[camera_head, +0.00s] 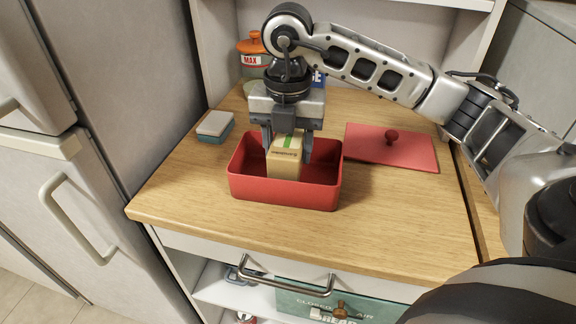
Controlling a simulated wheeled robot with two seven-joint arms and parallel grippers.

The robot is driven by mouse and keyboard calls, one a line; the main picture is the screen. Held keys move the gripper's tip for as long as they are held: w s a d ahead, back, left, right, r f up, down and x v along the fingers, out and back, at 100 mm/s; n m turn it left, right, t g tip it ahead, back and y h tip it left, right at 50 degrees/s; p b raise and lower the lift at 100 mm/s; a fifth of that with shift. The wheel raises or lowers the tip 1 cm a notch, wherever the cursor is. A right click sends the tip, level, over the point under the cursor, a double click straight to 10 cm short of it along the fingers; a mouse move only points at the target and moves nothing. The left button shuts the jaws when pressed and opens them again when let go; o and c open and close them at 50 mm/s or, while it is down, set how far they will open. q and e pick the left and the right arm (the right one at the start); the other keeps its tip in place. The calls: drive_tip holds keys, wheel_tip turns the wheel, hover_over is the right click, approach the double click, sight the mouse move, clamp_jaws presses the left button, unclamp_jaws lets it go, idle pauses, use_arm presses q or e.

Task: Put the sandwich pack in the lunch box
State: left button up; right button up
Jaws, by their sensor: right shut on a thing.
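The sandwich pack (284,163) is a small tan block with a green and white label on top. My right gripper (287,148) points down and is shut on it, one finger on each side. The red lunch box (281,193) is open on the wooden counter. The pack is over or inside the box, with its lower part appearing within the walls; whether it touches the floor of the box cannot be told. The red lid (391,149) with a round knob lies flat on the counter to the right of the box. My left gripper is not in view.
A small teal container with a pale lid (214,126) stands left of the box. An orange-topped jar marked MAX (252,58) stands at the back. The counter's front left (185,190) is clear. A drawer handle (287,280) and shelf are below.

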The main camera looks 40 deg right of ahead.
sight(288, 140)
wheel_tip(288, 140, down, 4)
drive_tip(key=shift+r, duration=0.1)
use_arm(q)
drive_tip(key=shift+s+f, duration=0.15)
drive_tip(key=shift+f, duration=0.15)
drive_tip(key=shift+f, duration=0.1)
use_arm(e)
drive_tip(key=shift+f, duration=0.3)
drive_tip(key=o, duration=1.1)
drive_tip(key=shift+r, duration=0.65)
wheel_tip(288, 140, up, 11)
drive_tip(key=shift+r+p, duration=0.1)
drive_tip(key=shift+p, duration=0.45)
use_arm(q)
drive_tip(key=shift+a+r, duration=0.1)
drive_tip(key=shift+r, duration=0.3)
